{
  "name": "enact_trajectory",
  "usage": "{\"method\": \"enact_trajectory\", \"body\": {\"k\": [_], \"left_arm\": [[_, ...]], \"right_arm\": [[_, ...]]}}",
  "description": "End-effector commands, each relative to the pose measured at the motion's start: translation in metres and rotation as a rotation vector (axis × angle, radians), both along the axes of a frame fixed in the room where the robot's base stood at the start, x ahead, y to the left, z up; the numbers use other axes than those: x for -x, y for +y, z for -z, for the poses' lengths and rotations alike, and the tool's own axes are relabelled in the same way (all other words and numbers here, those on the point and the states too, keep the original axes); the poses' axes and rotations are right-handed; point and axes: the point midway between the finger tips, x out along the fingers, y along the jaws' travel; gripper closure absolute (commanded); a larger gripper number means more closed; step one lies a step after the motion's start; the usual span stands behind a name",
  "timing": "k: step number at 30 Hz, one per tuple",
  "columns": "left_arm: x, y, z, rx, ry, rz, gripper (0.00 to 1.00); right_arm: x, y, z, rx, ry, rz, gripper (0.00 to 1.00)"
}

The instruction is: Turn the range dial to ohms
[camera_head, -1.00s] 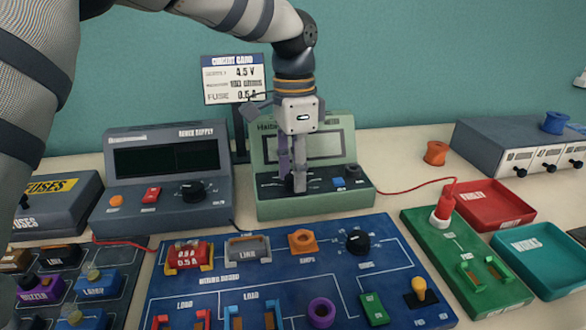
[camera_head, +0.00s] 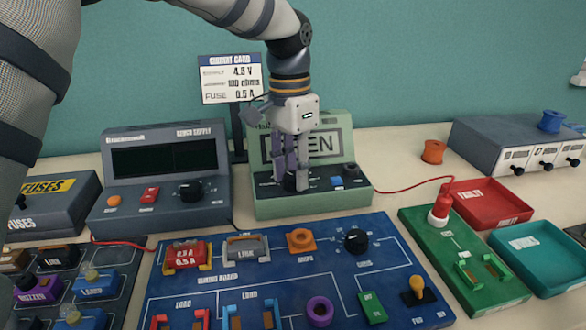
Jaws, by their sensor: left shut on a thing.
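The green multimeter (camera_head: 275,207) stands at the back middle of the table. Its screen (camera_head: 330,145) is lit and shows dark letters, of which "EN" is readable; my gripper covers the left part. The black range dial (camera_head: 291,184) is on its sloped panel, mostly hidden by my fingers. My left gripper (camera_head: 290,180) points down from above and is shut on the dial. The dial's pointer and the marks around it are too small or covered to read. My right gripper is not in view.
A grey power supply (camera_head: 160,200) with a dark screen stands left of the meter. A blue wiring board (camera_head: 215,290) lies in front. A green board (camera_head: 480,295) with a red probe (camera_head: 444,195), and red (camera_head: 505,220) and teal (camera_head: 545,285) trays, are at right.

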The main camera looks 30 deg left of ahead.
Motion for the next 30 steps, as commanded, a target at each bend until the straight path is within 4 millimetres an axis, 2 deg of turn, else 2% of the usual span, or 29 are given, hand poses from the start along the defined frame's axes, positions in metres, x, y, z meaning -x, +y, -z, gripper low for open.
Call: {"method": "enact_trajectory", "body": {"k": [3, 4, 6, 14, 17, 27, 30], "left_arm": [[0.0, 0.0, 0.001, 0.0, 0.001, 0.001, 0.96], [0.0, 0.0, 0.001, 0.0, 0.001, 0.001, 0.61], [0.0, 0.0, 0.001, 0.0, 0.001, 0.001, 0.48], [0.0, 0.0, 0.0, 0.0, 0.0, 0.001, 0.48], [-0.001, 0.0, -0.008, 0.001, -0.003, 0.001, 0.48], [-0.003, 0.004, -0.094, 0.001, -0.004, 0.002, 0.48], [-0.004, 0.005, -0.11, 0.0, -0.001, 0.001, 0.48]], "right_arm": [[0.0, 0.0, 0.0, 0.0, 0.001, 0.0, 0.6], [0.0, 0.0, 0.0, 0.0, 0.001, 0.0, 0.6], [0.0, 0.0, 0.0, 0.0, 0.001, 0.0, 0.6], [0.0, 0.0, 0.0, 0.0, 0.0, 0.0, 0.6], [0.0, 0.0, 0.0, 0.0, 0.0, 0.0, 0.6], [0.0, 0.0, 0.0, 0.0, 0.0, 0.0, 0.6], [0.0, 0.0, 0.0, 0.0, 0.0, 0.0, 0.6]]}}
